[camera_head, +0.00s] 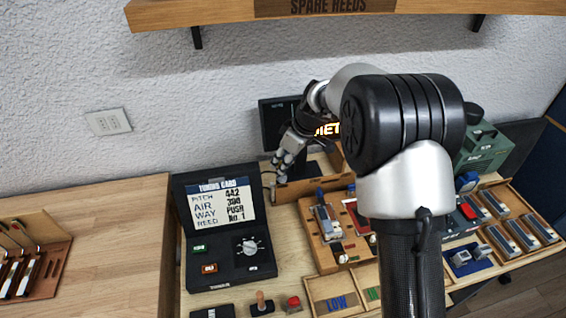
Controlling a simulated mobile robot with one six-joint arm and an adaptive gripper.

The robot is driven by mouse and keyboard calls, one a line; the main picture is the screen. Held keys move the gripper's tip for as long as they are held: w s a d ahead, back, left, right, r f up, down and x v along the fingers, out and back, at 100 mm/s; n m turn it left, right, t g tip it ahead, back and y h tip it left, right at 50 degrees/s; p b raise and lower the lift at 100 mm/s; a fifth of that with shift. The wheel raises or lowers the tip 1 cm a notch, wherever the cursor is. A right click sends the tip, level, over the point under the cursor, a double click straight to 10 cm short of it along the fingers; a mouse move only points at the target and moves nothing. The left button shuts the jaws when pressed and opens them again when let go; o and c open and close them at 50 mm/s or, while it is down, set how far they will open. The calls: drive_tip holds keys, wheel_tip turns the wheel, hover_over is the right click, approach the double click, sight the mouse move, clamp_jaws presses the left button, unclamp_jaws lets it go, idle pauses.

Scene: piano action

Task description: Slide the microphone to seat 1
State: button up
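My gripper (282,168) is at the back of the bench, pointing down beside the right edge of the tuning card box. Its fingertips are small here, and I cannot tell whether they are apart or closed on something. I cannot make out the microphone; it may be hidden behind my gripper or arm. No seat marked 1 is readable. The tuning card box (183,215) has a lit screen (222,207) reading pitch 442, air 390, way push, reed no. 1. A dial (249,246) sits below the screen.
A dark panel (272,118) and a glowing sign (328,130), partly covered by my arm, stand behind my gripper. A wooden fixture (316,238), LOW tray (337,303), red button (293,303) and green machine (490,148) crowd the bench. The left tabletop (115,230) is mostly clear.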

drive_tip(key=shift+f, duration=0.1)
drive_tip(key=shift+c, duration=0.3)
clamp_jaws()
idle(0.4)
